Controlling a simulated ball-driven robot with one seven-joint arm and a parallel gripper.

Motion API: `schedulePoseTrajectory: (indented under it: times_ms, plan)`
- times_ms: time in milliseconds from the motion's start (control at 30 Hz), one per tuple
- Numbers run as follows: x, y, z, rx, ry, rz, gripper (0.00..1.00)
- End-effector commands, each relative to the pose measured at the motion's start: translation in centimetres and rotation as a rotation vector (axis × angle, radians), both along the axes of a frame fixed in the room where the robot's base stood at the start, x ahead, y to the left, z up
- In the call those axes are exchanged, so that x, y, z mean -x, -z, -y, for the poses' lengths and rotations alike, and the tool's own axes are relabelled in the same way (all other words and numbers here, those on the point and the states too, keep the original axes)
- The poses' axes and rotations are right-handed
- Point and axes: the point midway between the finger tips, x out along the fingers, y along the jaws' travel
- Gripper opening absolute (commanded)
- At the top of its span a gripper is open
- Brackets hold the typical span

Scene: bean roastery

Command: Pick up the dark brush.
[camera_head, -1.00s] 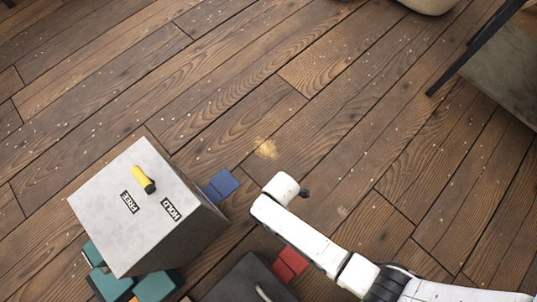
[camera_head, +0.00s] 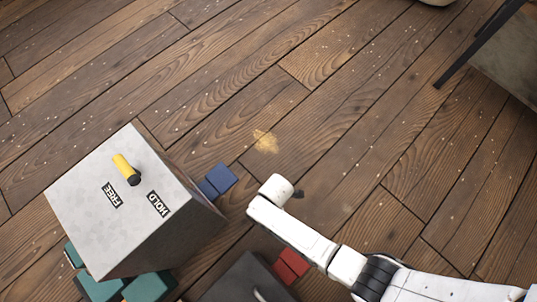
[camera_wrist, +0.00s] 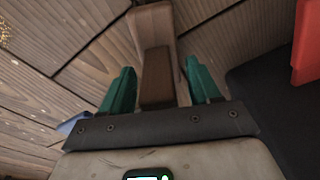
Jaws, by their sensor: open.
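In the wrist view, a brown block-like thing (camera_wrist: 157,78) with a darker brown front and a lighter brown part (camera_wrist: 152,22) behind it stands between my fingers. It may be the brush, but I see no bristles and cannot tell for sure. My gripper (camera_wrist: 159,66) is open, with one green finger on each side of it and gaps to both sides. I cannot tell its depth from the fingers. In the head view my white wrist hides the fingers; a small dark bit (camera_head: 298,194) shows beside it.
A grey box (camera_head: 100,215) marked FREE and HOLD, with a yellow-and-black handle (camera_head: 127,170), stands at left. Blue blocks (camera_head: 217,180), teal blocks (camera_head: 150,286), red blocks (camera_head: 291,265) and a dark surface (camera_head: 240,282) lie near it. A table leg (camera_head: 455,65) is upper right. The middle floor is clear.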

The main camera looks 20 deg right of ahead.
Motion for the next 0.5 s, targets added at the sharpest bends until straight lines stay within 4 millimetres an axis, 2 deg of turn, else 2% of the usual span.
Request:
schedulePoseTrajectory:
  times_ms: [200, 500]
  plan:
    - [-0.04, -0.04, -0.05, -0.001, 0.000, 0.001, 0.62]
    - [-0.02, -0.03, -0.04, 0.000, 0.000, 0.001, 0.33]
